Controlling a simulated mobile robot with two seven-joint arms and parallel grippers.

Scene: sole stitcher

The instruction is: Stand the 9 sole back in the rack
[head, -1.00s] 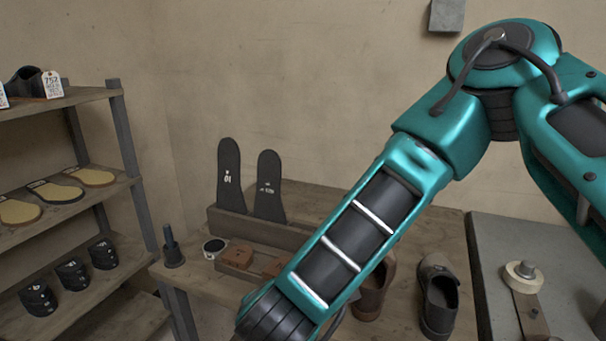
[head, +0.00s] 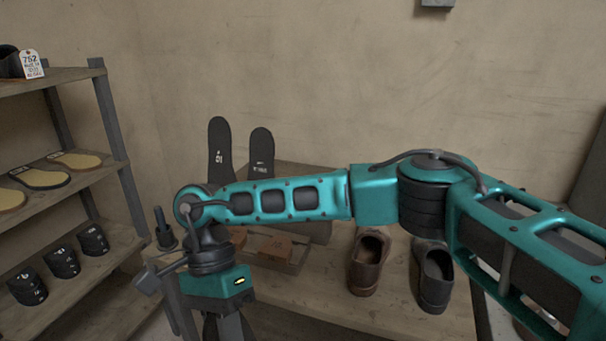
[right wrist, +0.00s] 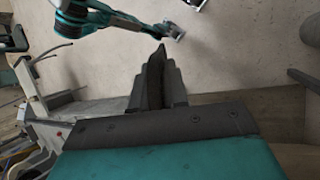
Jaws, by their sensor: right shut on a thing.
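My right gripper (head: 232,328) hangs downward at the left front of the bench, its tips cut off by the frame edge. In the right wrist view its jaws (right wrist: 156,88) are shut on a thin dark sole (right wrist: 155,62), seen nearly edge-on. Its number is not visible. The rack (head: 318,232) is on the bench behind my right arm, mostly hidden. Two black soles stand upright in it: a taller one (head: 220,145) marked 10 and a shorter one (head: 261,150) with unreadable marking. My left gripper (right wrist: 174,31) seems to show small in the right wrist view, its jaws unclear.
A wooden tray with brown blocks (head: 277,248) sits in front of the rack. A brown shoe (head: 368,262) and a dark shoe (head: 433,277) stand to the right. A dark peg stand (head: 163,230) is at the bench's left corner. Shelves (head: 60,205) stand at left.

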